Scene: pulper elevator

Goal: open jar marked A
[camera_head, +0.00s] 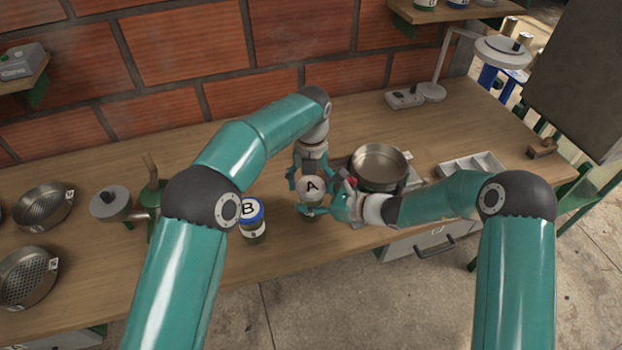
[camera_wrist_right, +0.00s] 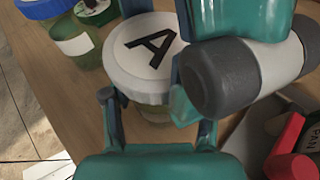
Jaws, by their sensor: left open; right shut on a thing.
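Jar A (camera_head: 312,189) stands near the front edge of the wooden table, with a white lid marked with a black A. In the right wrist view its lid (camera_wrist_right: 118,68) sits on the jar, and a strip of the glass body (camera_wrist_right: 152,110) shows below. My right gripper (camera_head: 322,207) is shut on the jar from the right, its fingers (camera_wrist_right: 155,112) on either side of the body below the lid. My left gripper (camera_head: 310,177) is open above and behind the lid, pointing down. In the wrist view its parts cover the lid's right side, so contact is unclear.
Jar B (camera_head: 252,224) with a blue lid stands just left of jar A. A metal pot (camera_head: 380,165) is close on the right. A grinder-like device (camera_head: 110,203) and metal strainers (camera_head: 30,275) lie to the left. A brick wall (camera_head: 180,45) closes the back.

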